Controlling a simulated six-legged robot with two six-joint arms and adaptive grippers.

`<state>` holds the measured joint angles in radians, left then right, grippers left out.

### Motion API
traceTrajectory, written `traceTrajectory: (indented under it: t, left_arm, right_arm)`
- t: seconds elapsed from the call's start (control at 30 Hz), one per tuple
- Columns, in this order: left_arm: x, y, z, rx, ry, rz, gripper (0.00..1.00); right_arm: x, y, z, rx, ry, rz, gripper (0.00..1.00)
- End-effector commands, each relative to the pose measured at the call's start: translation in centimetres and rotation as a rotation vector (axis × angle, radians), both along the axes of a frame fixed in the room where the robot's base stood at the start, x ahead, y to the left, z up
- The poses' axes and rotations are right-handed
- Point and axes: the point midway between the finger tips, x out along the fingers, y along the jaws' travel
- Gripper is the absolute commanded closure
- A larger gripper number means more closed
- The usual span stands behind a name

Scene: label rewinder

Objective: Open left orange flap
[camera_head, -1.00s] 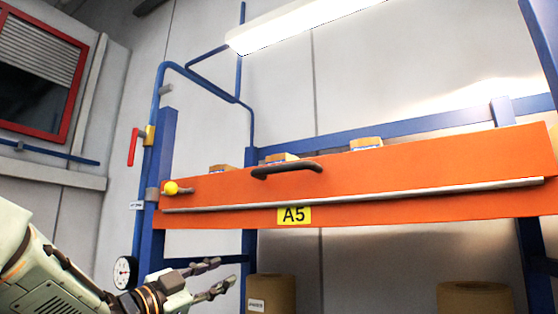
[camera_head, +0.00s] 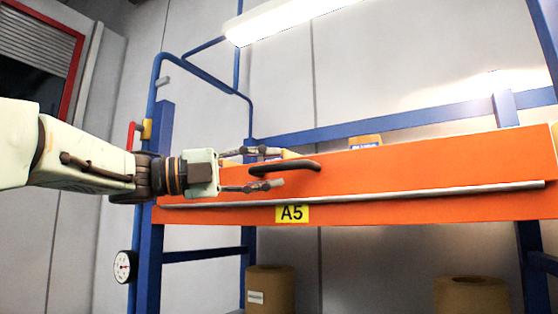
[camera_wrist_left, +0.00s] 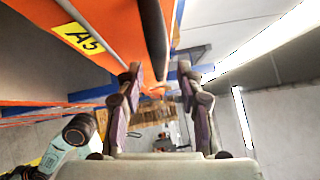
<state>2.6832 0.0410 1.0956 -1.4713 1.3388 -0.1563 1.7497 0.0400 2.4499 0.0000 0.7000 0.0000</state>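The orange flap (camera_head: 420,170) is a wide panel across the blue frame, with a yellow A5 label (camera_head: 292,214) and a metal strip along its lower part. Its dark handle (camera_head: 300,167) is a curved bar near the left end. My left gripper (camera_head: 271,168) is open, with one finger above and one below the handle's left end. In the left wrist view the handle (camera_wrist_left: 153,35) runs down toward the space between the spread fingers (camera_wrist_left: 160,78); contact cannot be told. The flap (camera_wrist_left: 112,22) lies to the left there.
The blue frame (camera_head: 150,260) stands at left, with a round gauge (camera_head: 124,266) and a red lever (camera_head: 130,135). Brown rolls (camera_head: 270,288) stand below the flap. A small box (camera_head: 365,141) shows behind its top edge. A lamp (camera_head: 290,18) hangs above.

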Motion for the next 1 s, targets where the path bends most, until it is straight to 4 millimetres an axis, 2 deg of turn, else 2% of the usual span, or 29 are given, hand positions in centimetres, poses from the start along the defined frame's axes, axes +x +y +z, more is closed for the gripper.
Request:
traceTrajectory:
  t: [0.1,0.2,0.53,1.0]
  left_arm:
    - [0.4,-1.5,0.4,0.001,0.0,0.0,0.63]
    - [0.6,-2.1,0.4,0.0,0.001,0.001,0.63]
    - [0.7,-2.5,0.4,-0.002,0.001,0.002,0.63]
    - [0.7,-2.5,0.4,-0.003,0.001,0.003,1.0]
  right_arm:
    - [0.0,0.0,0.8,0.0,0.0,0.0,1.0]
    - [0.0,0.0,1.0,0.0,0.0,0.0,1.0]
    - [0.0,0.0,0.9,0.0,0.0,0.0,1.0]
    - [0.0,0.0,0.9,0.0,0.0,0.0,1.0]
